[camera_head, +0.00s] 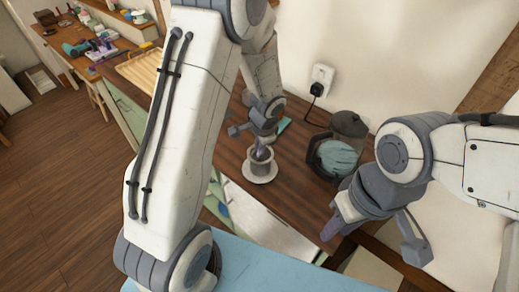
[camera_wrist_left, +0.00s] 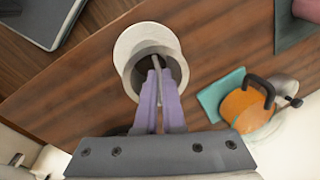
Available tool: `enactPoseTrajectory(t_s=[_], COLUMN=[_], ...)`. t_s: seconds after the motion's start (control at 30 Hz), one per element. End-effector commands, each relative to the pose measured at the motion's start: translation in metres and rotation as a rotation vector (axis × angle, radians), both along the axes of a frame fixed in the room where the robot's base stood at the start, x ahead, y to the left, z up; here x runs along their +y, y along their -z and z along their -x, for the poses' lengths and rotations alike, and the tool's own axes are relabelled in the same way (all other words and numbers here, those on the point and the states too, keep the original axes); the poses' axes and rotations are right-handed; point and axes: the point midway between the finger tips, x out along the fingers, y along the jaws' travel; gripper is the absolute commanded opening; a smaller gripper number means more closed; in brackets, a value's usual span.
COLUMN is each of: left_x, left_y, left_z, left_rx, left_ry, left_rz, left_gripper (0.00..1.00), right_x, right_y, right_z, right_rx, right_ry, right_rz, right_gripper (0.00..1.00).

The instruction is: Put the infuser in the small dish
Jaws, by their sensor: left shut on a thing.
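My left gripper (camera_head: 262,143) reaches down over a grey cup (camera_head: 262,164) standing on a pale saucer (camera_head: 260,178). In the left wrist view, the gripper's purple fingers (camera_wrist_left: 158,80) are close together at the mouth of the cup (camera_wrist_left: 132,78). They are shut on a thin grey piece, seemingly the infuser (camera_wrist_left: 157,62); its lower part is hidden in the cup. The saucer (camera_wrist_left: 128,40) shows beyond the cup. I cannot pick out a separate small dish with certainty. My right gripper (camera_head: 376,246) is open and empty at the table's right front.
A glass kettle (camera_head: 338,152) stands right of the cup, near a wall socket (camera_head: 320,80). In the wrist view, an orange thing with a black handle (camera_wrist_left: 240,106) sits by a teal cloth (camera_wrist_left: 212,98). A dark flat object (camera_wrist_left: 42,20) lies upper left.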

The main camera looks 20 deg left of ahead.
Motion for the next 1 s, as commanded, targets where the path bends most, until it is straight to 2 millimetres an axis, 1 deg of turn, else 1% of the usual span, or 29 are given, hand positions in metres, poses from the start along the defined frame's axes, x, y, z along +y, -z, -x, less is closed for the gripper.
enactPoseTrajectory(t_s=[0.07, 0.27, 0.4, 0.43, 0.47, 0.5, 0.83, 0.93, 1.0], left_x=[0.000, 0.000, 0.000, 0.000, 0.000, 0.000, 0.000, -0.001, -0.003], left_y=[0.003, 0.003, 0.008, 0.006, 0.005, 0.005, 0.003, -0.005, -0.016], left_z=[0.000, 0.000, 0.000, 0.000, 0.000, 0.000, 0.000, 0.000, 0.001], left_rx=[-0.001, -0.002, -0.002, -0.002, -0.002, -0.002, -0.002, -0.004, -0.006], left_ry=[0.000, -0.001, -0.001, -0.001, -0.001, -0.001, -0.001, -0.001, -0.001], left_rz=[0.001, 0.000, 0.000, 0.000, 0.000, 0.000, 0.000, 0.000, 0.000], left_gripper=[0.00, 0.00, 0.00, 0.17, 0.29, 0.36, 0.36, 0.36, 0.36], right_x=[0.000, 0.000, 0.000, 0.000, 0.000, 0.000, 0.000, 0.000, 0.000], right_y=[0.000, 0.000, 0.005, 0.003, 0.003, 0.003, 0.001, -0.002, -0.004], right_z=[0.000, 0.000, 0.000, 0.000, 0.000, 0.000, 0.000, 0.000, 0.000], right_rx=[0.000, 0.000, 0.000, 0.000, 0.000, 0.000, 0.000, 0.000, 0.000], right_ry=[0.000, 0.000, 0.000, 0.000, 0.000, 0.000, 0.000, 0.000, 0.000], right_rz=[0.000, 0.000, 0.000, 0.000, 0.000, 0.000, 0.000, 0.000, 0.000], right_gripper=[0.36, 0.36, 0.36, 0.36, 0.36, 0.36, 0.36, 0.36, 0.36])
